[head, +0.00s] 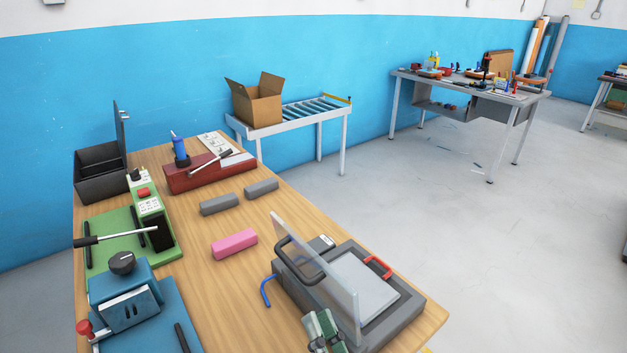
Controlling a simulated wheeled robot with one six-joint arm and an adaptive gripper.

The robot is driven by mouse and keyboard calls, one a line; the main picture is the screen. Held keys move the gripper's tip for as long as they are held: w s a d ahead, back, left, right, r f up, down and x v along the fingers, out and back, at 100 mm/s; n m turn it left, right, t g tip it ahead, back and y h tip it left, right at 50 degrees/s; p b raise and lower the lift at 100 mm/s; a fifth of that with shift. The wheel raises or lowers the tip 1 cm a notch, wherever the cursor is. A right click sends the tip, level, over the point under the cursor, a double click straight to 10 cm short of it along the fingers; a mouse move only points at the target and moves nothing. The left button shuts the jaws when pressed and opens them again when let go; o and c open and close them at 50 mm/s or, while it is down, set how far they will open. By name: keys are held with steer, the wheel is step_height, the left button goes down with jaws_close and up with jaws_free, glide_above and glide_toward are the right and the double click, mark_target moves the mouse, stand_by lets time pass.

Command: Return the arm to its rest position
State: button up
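The wooden workbench (215,285) fills the lower left. A pink block (234,244) lies near its middle. Two grey blocks (220,204) lie behind it. A grey station with a raised clear lid (318,275) and a red handle (378,266) stands at the bench's right.
Green (130,235) and blue (135,305) machines line the bench's left side. A black open box (98,170) and a red toolbox (208,172) stand behind. A roller table (318,112) holds a cardboard box (257,102). A cluttered grey table (470,85) is farther off. Floor at right is clear.

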steer(key=s+d+f+n+g+h, duration=0.1)
steer(key=s+d+f+h, duration=0.2)
steer(key=s+d+f, duration=0.55)
steer(key=s+d+f+g+h, duration=0.2)
steer(key=s+d+f+h, duration=0.3)
steer(key=s, duration=0.7)
steer(key=s+d+f+n+g, duration=0.1)
steer(key=s+d+f+g, duration=0.1)
steer(key=s, duration=0.8)
steer(key=shift+s+d+n, duration=0.3)
steer(key=shift+s+d, duration=0.05)
steer(key=shift+d, duration=0.25)
